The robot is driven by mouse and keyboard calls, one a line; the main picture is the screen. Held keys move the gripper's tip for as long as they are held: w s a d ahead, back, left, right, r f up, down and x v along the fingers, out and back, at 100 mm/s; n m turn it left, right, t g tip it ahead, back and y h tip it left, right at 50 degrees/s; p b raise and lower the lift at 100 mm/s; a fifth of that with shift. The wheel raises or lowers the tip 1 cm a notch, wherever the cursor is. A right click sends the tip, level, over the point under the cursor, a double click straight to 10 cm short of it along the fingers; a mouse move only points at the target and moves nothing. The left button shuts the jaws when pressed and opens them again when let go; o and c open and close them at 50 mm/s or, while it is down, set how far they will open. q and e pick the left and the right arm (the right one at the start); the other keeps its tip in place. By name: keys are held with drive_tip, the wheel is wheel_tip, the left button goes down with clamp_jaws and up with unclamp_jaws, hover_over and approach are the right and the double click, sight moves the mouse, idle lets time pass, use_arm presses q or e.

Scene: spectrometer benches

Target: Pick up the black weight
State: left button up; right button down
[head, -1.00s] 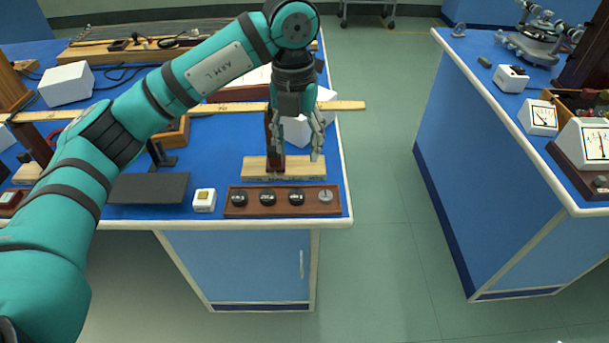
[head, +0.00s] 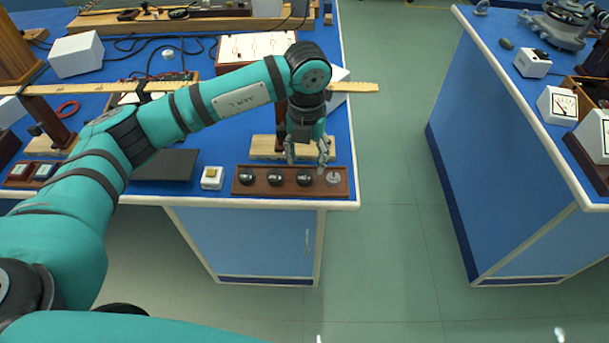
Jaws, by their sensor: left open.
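Three black weights, a left one (head: 246,177), a middle one (head: 275,178) and a right one (head: 304,178), sit in a row in a brown wooden tray (head: 291,190) at the bench's front edge. A silver weight (head: 333,178) sits at the tray's right end. My left gripper (head: 308,161) points down with its fingers apart and empty. In the picture its tips are just behind the right black weight and the silver one. I see no contact with either. My right gripper is out of view.
A wooden stand base (head: 264,147) lies behind the tray, partly hidden by my gripper. A small white box (head: 212,178) and a dark flat plate (head: 165,165) are to the left. A metre rule (head: 357,88) extends past the bench's right edge. An aisle separates the benches.

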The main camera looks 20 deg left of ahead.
sight(305, 175)
use_arm(q)
drive_tip(key=f, duration=0.3)
drive_tip(key=f+p, duration=0.1)
drive_tip(key=shift+s+a+f, duration=0.15)
drive_tip(key=shift+s+f, duration=0.1)
drive_tip(key=shift+f, duration=0.3)
drive_tip(key=shift+r, duration=0.1)
clamp_jaws()
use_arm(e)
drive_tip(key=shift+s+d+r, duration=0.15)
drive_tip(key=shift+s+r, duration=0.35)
